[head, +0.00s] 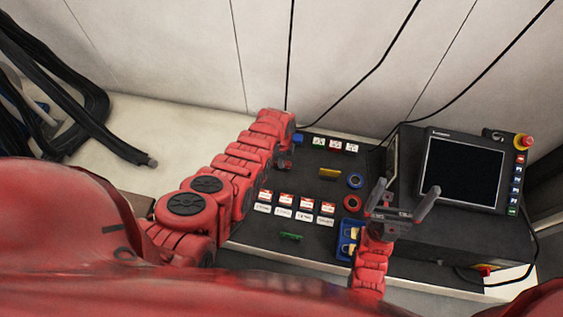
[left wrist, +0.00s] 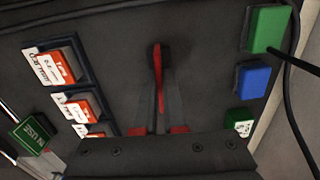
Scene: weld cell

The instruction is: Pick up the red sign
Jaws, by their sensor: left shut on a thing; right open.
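My left gripper (head: 285,163) is over the far left part of the dark bench top, mostly hidden by its own arm in the head view. In the left wrist view the left gripper (left wrist: 160,110) is shut on a thin red piece (left wrist: 159,75), seen edge-on between the fingers. This looks like the red sign, but its face is hidden. A dark patch shows at its far end; I cannot tell whether it touches the surface. My right gripper (head: 408,192) is open and empty, raised over the bench's right part.
Red-and-white cards (head: 285,200) stand in a row, with white labels in front. Small signs (head: 336,145) and a blue block (head: 298,139) are at the back. A yellow piece (head: 329,173), tape rings (head: 355,181) and a blue bin (head: 347,238) lie near a monitor (head: 462,172).

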